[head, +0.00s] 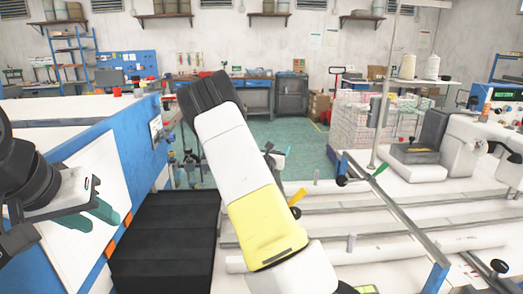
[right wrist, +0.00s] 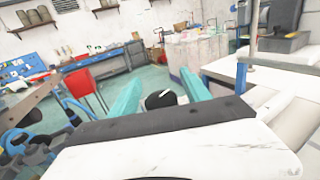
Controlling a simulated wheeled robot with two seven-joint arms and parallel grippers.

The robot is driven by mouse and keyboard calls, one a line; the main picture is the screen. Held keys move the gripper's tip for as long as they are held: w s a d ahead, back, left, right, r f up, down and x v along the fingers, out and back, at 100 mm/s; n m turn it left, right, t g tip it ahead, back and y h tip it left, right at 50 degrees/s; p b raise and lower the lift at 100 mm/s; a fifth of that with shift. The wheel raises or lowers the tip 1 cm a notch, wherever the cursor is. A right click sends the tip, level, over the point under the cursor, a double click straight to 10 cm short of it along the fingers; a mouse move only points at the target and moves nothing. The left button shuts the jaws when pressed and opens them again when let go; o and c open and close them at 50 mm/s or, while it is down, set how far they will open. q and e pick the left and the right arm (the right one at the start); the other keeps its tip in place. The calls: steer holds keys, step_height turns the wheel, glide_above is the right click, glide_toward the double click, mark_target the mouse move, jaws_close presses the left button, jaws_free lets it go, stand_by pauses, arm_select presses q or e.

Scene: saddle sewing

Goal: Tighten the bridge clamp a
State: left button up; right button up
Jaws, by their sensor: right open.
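In the head view, a bridge bar (head: 392,212) crosses the white rails, with a green lever (head: 380,170) and a dark knob (head: 341,180) at its far end. A yellow lever (head: 298,197) stands by the rails just right of my right arm. No label shows which is clamp a. My right gripper (head: 277,160) is partly hidden behind my white and yellow arm. In the right wrist view its teal fingers (right wrist: 162,92) are apart, with a dark rounded piece (right wrist: 160,99) between them; contact is unclear. My left gripper (head: 100,212) is at the left, its finger gap unclear.
A blue-edged white panel (head: 85,190) stands at left, beside a black ribbed surface (head: 165,240). A sewing machine (head: 440,150) stands at right, near a vertical post (head: 382,90). Open green floor (head: 310,150) lies beyond. The right wrist view shows a red chair (right wrist: 88,90).

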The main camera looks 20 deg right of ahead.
jaws_close()
steer(key=shift+m+g+h, duration=0.4)
steer(key=shift+m+h, duration=0.1)
steer(key=shift+s+d+f+m+g+h, duration=0.15)
steer(key=shift+s+m+g+h, duration=0.5)
steer(key=shift+m+g, duration=2.1)
steer(key=shift+s+d+r+m+g+h, duration=0.15)
steer(key=shift+s+m+g+h, duration=0.45)
steer(key=shift+m+g, duration=2.1)
steer(key=shift+s+d+f+m+g+h, duration=0.15)
steer(key=shift+s+m+g+h, duration=0.6)
steer(key=shift+g, duration=3.5)
steer(key=shift+w+a+m+g+y, duration=0.1)
steer(key=shift+w+m+g+y, duration=0.15)
steer(key=shift+m+g, duration=0.75)
